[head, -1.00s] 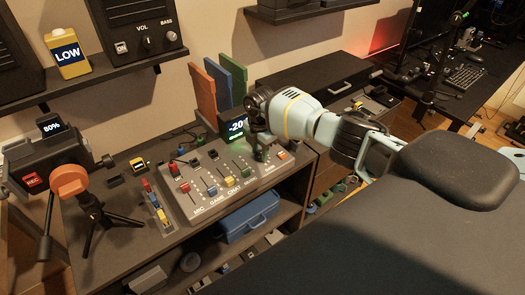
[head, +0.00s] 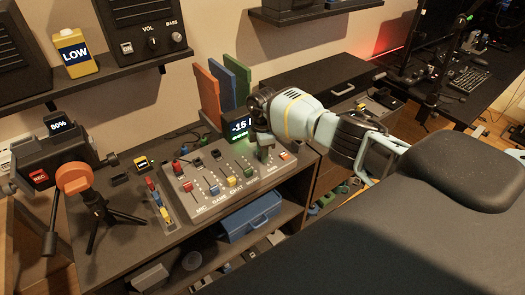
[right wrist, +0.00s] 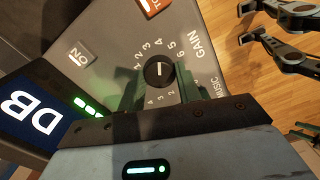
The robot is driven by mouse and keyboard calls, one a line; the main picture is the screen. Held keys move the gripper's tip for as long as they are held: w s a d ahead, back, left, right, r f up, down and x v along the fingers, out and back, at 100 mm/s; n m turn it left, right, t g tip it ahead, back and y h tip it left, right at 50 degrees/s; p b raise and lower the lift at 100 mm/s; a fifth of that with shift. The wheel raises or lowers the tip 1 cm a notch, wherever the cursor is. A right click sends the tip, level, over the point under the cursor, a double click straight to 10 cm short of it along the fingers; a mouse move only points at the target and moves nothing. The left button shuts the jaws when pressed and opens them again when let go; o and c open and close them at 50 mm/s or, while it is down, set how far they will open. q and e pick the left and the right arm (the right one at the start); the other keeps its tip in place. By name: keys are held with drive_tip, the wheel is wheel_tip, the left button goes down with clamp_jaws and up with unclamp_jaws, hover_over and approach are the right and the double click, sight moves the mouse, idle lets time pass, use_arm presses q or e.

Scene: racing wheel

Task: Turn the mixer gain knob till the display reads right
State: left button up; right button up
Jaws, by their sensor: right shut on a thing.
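The grey mixer (head: 222,184) stands on the desk with coloured faders and labelled channels. Its display (head: 240,127) reads "-15" in the head view, with the right end hidden behind my gripper; "DB" shows on the display in the right wrist view (right wrist: 36,115), above green bars. The round black gain knob (right wrist: 159,71) has a white pointer line and a ring of numbers, with "GAIN" printed beside it. My right gripper (head: 264,152) reaches down onto the mixer's back right part, its fingers shut on the knob's sides. My left gripper is out of view.
A camera on a tripod (head: 65,165) stands left of the mixer. Orange, blue and green upright panels (head: 228,87) stand behind it. A blue case (head: 250,216) lies on the shelf below. A shelf with speakers (head: 148,40) hangs above.

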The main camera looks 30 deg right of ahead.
drive_tip(key=o, duration=1)
drive_tip(key=shift+r, duration=3.9)
